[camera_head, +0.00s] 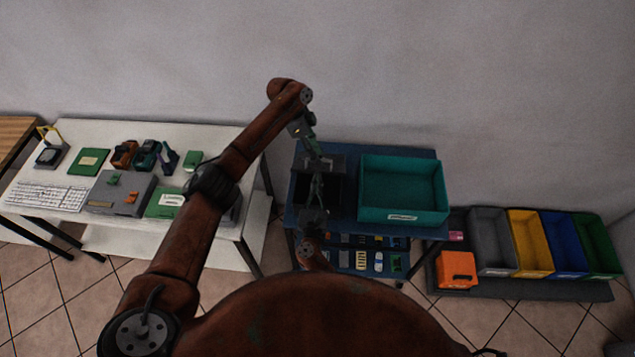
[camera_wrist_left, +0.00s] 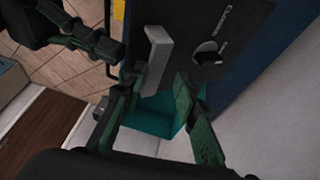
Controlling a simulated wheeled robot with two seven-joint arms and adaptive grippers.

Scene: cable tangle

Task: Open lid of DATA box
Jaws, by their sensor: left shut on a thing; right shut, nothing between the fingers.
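The dark box (camera_head: 325,162), which I take to be the DATA box, stands on the blue table left of the teal bin. My arms partly cover it, and I cannot read its name. In the left wrist view its dark panel (camera_wrist_left: 240,20) carries a grey tab (camera_wrist_left: 158,50) and a round knob (camera_wrist_left: 206,52) beside small lettering. My left gripper (camera_wrist_left: 158,80) is closed on the grey tab's lower end; it also shows over the box in the head view (camera_head: 316,165). My right gripper (camera_head: 315,205) is shut and empty just in front; it also shows in the wrist view (camera_wrist_left: 90,38).
The teal bin (camera_head: 403,216) stands close right of the box. Small parts lie on a lower shelf (camera_head: 340,268) in front. A white table (camera_head: 100,225) with a keyboard and devices is left. Coloured bins (camera_head: 530,270) and an orange case (camera_head: 456,268) are right.

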